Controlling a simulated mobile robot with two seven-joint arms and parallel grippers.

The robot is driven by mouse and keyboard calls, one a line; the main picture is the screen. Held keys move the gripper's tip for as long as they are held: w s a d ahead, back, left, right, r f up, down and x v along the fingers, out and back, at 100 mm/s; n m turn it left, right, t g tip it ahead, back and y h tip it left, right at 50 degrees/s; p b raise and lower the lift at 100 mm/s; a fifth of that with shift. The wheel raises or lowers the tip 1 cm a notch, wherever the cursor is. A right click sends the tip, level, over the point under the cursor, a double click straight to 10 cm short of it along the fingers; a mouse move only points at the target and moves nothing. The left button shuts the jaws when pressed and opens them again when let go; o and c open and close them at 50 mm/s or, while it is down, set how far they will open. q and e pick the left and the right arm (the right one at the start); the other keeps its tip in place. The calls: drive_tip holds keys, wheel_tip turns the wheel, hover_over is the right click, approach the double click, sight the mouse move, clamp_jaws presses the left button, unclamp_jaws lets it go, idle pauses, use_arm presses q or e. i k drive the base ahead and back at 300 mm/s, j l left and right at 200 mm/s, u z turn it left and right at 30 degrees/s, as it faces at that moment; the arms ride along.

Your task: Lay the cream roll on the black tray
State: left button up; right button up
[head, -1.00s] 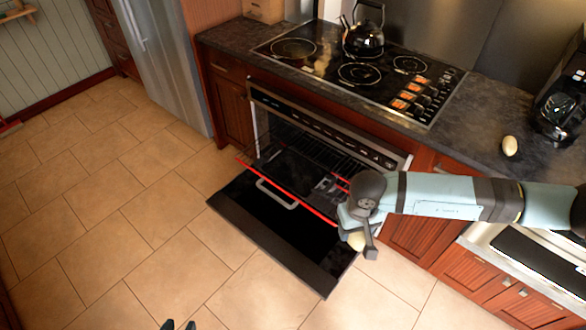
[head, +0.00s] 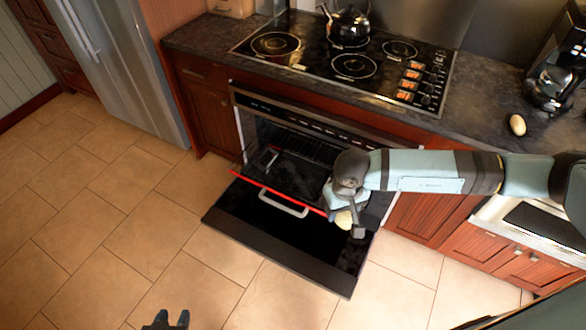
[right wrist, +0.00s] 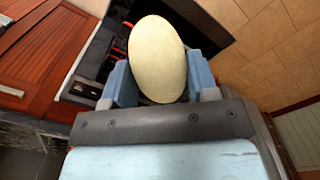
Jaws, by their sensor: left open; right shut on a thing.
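My right gripper (head: 345,222) is shut on a cream roll (head: 344,219), held above the right part of the open oven door. In the right wrist view the roll (right wrist: 158,58) sits between the two blue fingers. The black tray (head: 283,175) is pulled partly out of the oven, with a red front edge and a grey handle shape near it. The roll is to the right of the tray in the head view; its height above the door cannot be told. My left gripper (head: 168,320) is open and empty at the bottom edge, over the floor.
The oven door (head: 270,230) hangs open over the tiled floor. A second cream roll (head: 517,125) lies on the dark counter, near a black coffee maker (head: 553,82). A kettle (head: 349,25) stands on the cooktop (head: 330,65). The floor to the left is clear.

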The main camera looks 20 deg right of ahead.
sight(287, 170)
drive_tip(key=i+j+z, duration=0.15)
drive_tip(key=i+j, duration=0.3)
drive_tip(key=i, duration=0.15)
drive_tip(key=i+j+z, duration=0.1)
drive_tip(key=i+j, duration=0.4)
drive_tip(key=i, duration=0.15)
